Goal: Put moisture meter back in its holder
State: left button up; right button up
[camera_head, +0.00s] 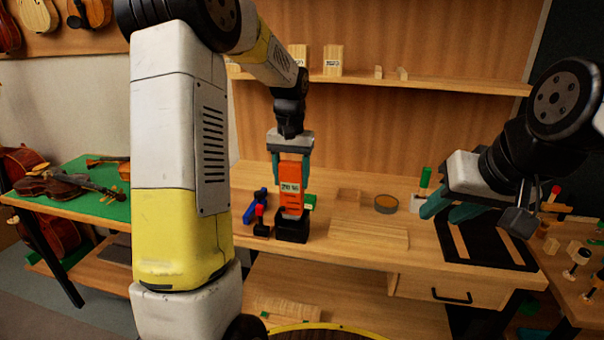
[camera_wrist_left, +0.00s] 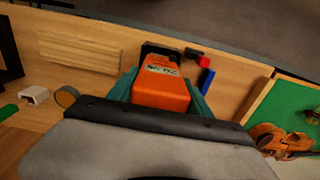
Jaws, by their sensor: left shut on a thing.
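The moisture meter (camera_head: 291,187) is an orange upright block with a pale label. My left gripper (camera_head: 291,165) is shut on it, with the teal fingers on either side of its upper part. The black holder (camera_head: 292,232) stands on the bench directly below the meter, and the meter's lower end is at or in its opening; I cannot tell how deep. In the left wrist view the meter (camera_wrist_left: 162,85) sits between the fingers, with the dark holder (camera_wrist_left: 160,50) at its far end. My right gripper (camera_head: 455,210) is open and empty above the right part of the bench.
A blue tool (camera_head: 257,202) and a red-topped black piece (camera_head: 261,222) stand close left of the holder. A wooden board (camera_head: 368,234) lies to its right. A black mat (camera_head: 480,243) lies under my right gripper.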

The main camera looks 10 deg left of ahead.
aim_at(292, 192)
pick_arm(q)
jog(key=shift+f, duration=2.4)
jog(key=o, duration=1.7)
notch_tip(292, 192, up, 8)
jog(key=shift+f, duration=0.25)
jog(key=s+r+t+h, duration=0.1)
jog(key=s+r+t, duration=0.2)
jog(key=s+r, duration=0.6)
jog(key=s+d+f+t+h, duration=0.1)
jog(key=s+d+t, duration=0.1)
jog(key=s, duration=1.3)
jog(key=shift+t, duration=0.6)
